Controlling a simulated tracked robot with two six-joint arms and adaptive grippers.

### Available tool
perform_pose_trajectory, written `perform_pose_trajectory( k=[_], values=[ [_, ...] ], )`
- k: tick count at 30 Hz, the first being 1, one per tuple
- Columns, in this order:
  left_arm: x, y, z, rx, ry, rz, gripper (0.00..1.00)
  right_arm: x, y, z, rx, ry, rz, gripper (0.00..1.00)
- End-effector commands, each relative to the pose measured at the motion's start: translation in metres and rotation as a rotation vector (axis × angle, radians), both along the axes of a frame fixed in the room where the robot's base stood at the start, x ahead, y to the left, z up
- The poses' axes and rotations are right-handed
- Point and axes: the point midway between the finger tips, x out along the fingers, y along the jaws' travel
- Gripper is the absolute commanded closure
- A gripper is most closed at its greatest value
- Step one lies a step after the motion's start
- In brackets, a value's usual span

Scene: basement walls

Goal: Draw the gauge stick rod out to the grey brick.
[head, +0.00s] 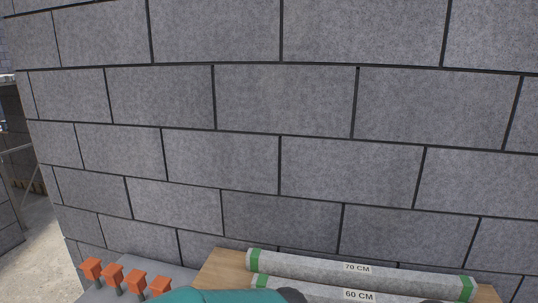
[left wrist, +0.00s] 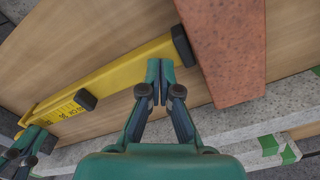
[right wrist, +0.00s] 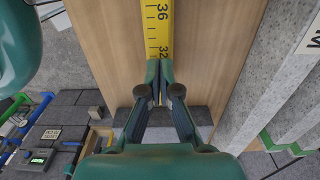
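The yellow gauge stick lies on a wooden board. In the left wrist view its wider sleeve (left wrist: 125,68) has black end pieces and touches or nearly touches a red brick (left wrist: 228,45). The marked rod (left wrist: 60,110) comes out of the sleeve's other end; the right wrist view shows its marks 32 and 36 (right wrist: 158,25). My left gripper (left wrist: 159,82) is shut in front of the sleeve, with nothing clear between the fingertips. My right gripper (right wrist: 160,82) is shut at the rod's end, which its fingers hide.
In the head view, stone bars marked 70 CM (head: 330,265) and 60 CM lie on the board (head: 222,268). Several orange-topped pegs (head: 135,281) stand at left. A block wall (head: 300,110) rises behind.

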Motion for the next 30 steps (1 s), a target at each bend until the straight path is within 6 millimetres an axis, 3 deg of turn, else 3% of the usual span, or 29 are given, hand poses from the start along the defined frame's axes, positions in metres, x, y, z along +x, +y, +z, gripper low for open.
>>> perform_pose_trajectory(
  k=[30],
  values=[
    [0.000, 0.000, -0.012, 0.001, 0.001, 0.000, 1.00, 0.000, 0.000, 0.000, 0.000, 0.000, 0.000, 1.00]
  ],
)
